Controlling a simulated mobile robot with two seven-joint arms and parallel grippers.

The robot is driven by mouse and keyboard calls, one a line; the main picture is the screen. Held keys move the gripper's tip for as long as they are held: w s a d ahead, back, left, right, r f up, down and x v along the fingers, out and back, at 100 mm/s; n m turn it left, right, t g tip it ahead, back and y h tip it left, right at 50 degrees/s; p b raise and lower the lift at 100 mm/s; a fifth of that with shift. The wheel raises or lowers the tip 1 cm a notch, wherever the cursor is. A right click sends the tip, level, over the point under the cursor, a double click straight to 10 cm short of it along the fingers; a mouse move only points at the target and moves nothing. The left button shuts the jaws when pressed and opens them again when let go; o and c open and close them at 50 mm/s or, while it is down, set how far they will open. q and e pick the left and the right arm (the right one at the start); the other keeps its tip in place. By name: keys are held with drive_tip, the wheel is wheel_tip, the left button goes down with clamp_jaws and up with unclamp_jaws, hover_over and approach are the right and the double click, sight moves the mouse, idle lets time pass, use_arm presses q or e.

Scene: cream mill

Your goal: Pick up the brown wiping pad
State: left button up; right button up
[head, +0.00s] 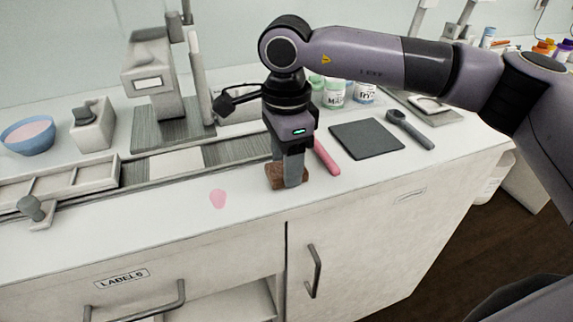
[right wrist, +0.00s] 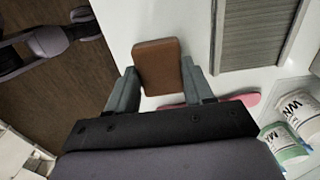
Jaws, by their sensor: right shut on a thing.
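The brown wiping pad (head: 275,175) is on the white counter near its front edge, below my right gripper (head: 289,178). In the right wrist view the pad (right wrist: 158,65) sits between the two fingers of the right gripper (right wrist: 158,85), which is shut on it. The head view does not clearly show whether the pad touches the counter or is slightly above it. My left gripper is not in either view.
A pink spill (head: 218,198) lies on the counter left of the pad. A pink-handled tool (head: 327,157) lies just right of the gripper. A dark square mat (head: 366,139), a grey scoop (head: 410,129) and jars (head: 334,93) stand behind. A conveyor strip (head: 225,151) runs at the left.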

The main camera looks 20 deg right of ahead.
wheel_tip(320, 180, up, 19)
drive_tip(key=p, duration=0.1)
drive_tip(key=shift+r, duration=0.1)
